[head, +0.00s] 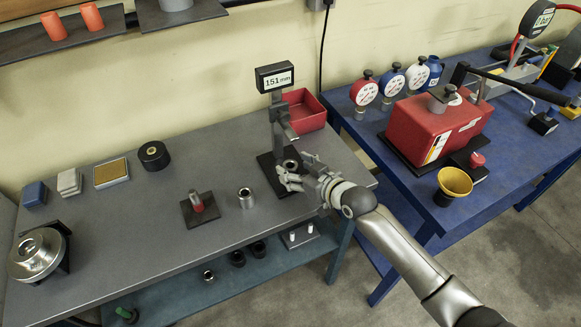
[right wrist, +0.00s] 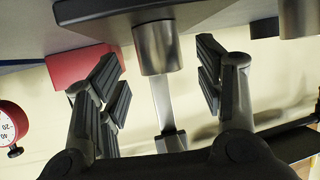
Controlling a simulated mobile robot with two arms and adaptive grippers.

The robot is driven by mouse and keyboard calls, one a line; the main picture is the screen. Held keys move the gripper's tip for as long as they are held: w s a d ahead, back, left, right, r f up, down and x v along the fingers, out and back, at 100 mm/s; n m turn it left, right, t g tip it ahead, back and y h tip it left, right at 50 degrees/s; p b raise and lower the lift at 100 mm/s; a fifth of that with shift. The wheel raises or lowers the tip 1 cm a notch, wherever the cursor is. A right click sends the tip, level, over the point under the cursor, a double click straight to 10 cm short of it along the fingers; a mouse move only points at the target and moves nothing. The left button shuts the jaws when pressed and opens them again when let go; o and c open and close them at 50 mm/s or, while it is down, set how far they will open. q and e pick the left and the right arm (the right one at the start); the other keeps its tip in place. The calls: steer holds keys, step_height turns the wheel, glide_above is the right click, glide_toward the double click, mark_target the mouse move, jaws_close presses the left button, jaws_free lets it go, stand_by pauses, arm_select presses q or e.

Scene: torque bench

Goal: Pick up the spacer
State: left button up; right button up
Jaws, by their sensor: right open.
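A steel cylindrical spacer (head: 291,164) stands on the black base (head: 268,178) of a height gauge whose display reads 151 mm. In the right wrist view the spacer (right wrist: 157,48) shows between my two fingers, with a gap on each side. My right gripper (head: 303,173) is open and empty at the gauge base, around or just in front of the spacer; it also shows in the right wrist view (right wrist: 158,72). Its fingers partly hide the spacer and base in the head view. My left gripper is out of view.
The gauge column (head: 279,125) rises close behind the spacer, with a red bin (head: 304,112) behind it. Another steel cylinder (head: 246,198) and a dark plate with a red-tipped part (head: 198,207) stand left. A blue bench (head: 500,150) is right.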

steer(key=shift+x, duration=1.5)
steer(key=shift+c, duration=0.3)
steer(key=c, duration=1.2)
steer(key=shift+c, duration=0.5)
steer(key=shift+r, duration=0.1)
